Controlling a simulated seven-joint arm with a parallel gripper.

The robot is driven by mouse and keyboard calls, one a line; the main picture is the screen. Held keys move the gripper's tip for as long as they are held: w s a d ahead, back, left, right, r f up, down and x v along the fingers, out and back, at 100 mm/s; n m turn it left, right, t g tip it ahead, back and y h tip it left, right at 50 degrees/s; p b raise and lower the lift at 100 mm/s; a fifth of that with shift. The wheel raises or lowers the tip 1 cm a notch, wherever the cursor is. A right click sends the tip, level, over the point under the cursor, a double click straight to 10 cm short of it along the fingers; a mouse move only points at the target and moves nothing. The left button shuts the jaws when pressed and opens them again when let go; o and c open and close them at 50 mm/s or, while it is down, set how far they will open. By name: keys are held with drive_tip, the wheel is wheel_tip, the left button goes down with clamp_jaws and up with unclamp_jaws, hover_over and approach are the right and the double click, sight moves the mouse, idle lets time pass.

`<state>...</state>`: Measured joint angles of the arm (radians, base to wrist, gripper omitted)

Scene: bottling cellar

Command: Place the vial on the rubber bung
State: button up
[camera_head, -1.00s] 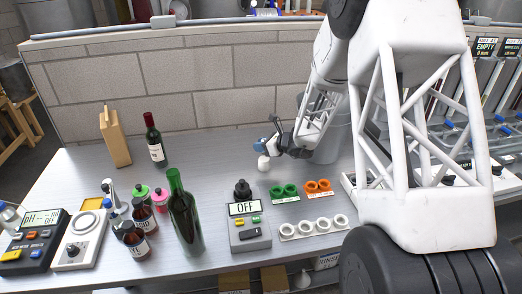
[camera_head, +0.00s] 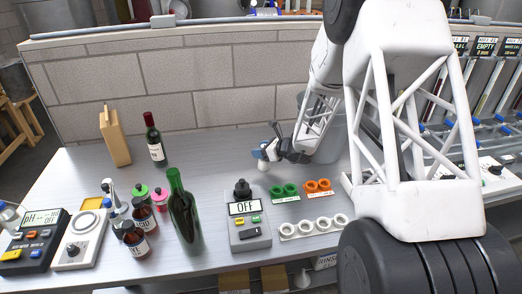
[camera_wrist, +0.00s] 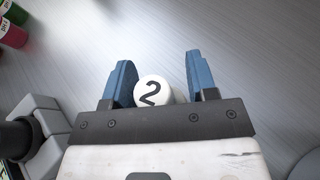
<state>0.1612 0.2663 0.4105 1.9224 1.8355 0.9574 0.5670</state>
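A white round-topped piece marked "2", which I take to be the vial (camera_wrist: 152,92), stands between the blue fingers in the wrist view. It is nearer the left finger, with a clear gap to the right finger. In the head view it is a small white shape (camera_head: 263,166) on the bench, partly covered by my gripper (camera_head: 268,152). My gripper (camera_wrist: 162,84) is open around it. I cannot pick out the rubber bung for certain. A black knob-like piece (camera_head: 242,188) stands at the back of the meter marked OFF.
A green bottle (camera_head: 184,218) and a dark wine bottle (camera_head: 154,142) stand to the left.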

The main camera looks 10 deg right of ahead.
drive_tip(key=shift+r, duration=0.15)
drive_tip(key=v, duration=1.2)
idle(0.7)
drive_tip(key=s+a+r+n+g+h, duration=0.1)
drive_tip(key=s+a+r+n+g, duration=0.1)
drive_tip(key=s+a+r+n, duration=0.3)
drive_tip(key=s+a+r+n+g, duration=0.2)
drive_tip(key=s+r+n, duration=0.1)
drive_tip(key=s, duration=0.5)
drive_tip(key=s+a+r+n+g+h, duration=0.1)
drive_tip(key=s+a+r+n+g, duration=0.1)
drive_tip(key=s+a+r+n, duration=0.25)
drive_tip(key=s+d+r+n+h, duration=0.1)
drive_tip(key=s+n, duration=0.3)
drive_tip(key=s, duration=0.4)
drive_tip(key=s+d+r+n+h, duration=0.2)
drive_tip(key=s+r+n+h, duration=0.1)
drive_tip(key=s, duration=0.6)
drive_tip(key=s+d+r+n+h, duration=0.1)
drive_tip(key=s+r+n+h, duration=0.1)
drive_tip(key=s+n+h, duration=0.2)
drive_tip(key=s+n, duration=0.2)
drive_tip(key=s, duration=0.2)
drive_tip(key=shift+s+d, duration=0.3)
drive_tip(key=shift+s, duration=0.1)
